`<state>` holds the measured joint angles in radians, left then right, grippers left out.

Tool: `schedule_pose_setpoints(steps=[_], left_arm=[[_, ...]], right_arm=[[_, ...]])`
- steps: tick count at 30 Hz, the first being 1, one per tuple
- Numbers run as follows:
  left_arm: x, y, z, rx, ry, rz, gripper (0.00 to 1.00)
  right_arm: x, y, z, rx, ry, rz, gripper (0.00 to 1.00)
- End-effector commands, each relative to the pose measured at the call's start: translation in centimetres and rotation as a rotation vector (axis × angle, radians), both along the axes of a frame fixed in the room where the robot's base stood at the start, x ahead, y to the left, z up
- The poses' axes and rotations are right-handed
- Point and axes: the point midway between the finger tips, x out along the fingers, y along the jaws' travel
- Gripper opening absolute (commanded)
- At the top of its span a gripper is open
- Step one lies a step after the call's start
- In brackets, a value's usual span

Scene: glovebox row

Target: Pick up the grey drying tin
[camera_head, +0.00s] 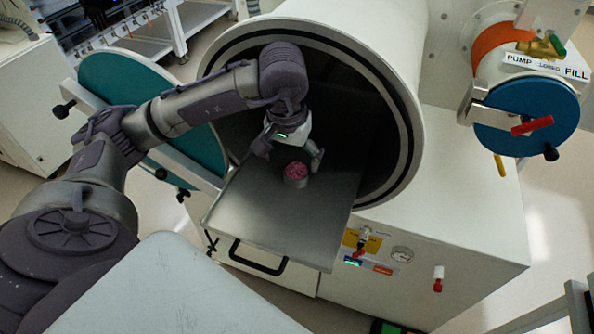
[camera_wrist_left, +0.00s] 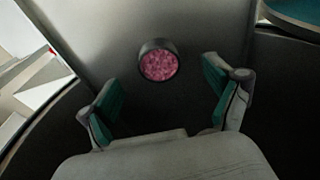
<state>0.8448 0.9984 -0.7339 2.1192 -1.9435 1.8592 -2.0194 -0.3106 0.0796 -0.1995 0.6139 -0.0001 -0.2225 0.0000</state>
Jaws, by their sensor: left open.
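The grey drying tin (camera_head: 296,181) is a small round tin with pink contents at its top. It stands on the metal tray (camera_head: 250,222) that sticks out of the round chamber opening. My left gripper (camera_head: 289,160) is at the chamber mouth, just behind and above the tin in the head view. In the left wrist view the tin (camera_wrist_left: 158,62) shows ahead of the open fingers (camera_wrist_left: 165,95), roughly midway between them and beyond their tips. The fingers are apart and nothing is between them. My right gripper is not in view.
The chamber rim (camera_head: 410,120) surrounds the arm closely. A round teal door (camera_head: 125,85) stands open at the left. A smaller blue port door (camera_head: 527,115) is at the right. The front part of the tray is bare, with a black handle (camera_head: 258,262) below it.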

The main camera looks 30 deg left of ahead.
Motion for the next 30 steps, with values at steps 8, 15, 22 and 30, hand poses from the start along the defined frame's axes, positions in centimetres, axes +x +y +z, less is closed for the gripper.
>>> schedule_pose_setpoints(steps=[8, 15, 22, 30], left_arm=[[1.0, 0.0, -2.4, -0.002, 0.006, 0.002, 0.90], [1.5, 0.1, -5.2, -0.001, 0.002, 0.001, 0.90], [1.6, 0.1, -5.3, -0.001, 0.000, 0.001, 0.88], [1.6, 0.1, -5.3, -0.001, 0.000, 0.001, 0.43]], right_arm=[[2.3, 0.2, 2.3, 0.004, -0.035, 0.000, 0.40], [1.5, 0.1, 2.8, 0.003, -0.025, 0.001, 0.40], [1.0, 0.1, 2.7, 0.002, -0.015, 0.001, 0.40], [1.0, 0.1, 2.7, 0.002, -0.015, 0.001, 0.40]])
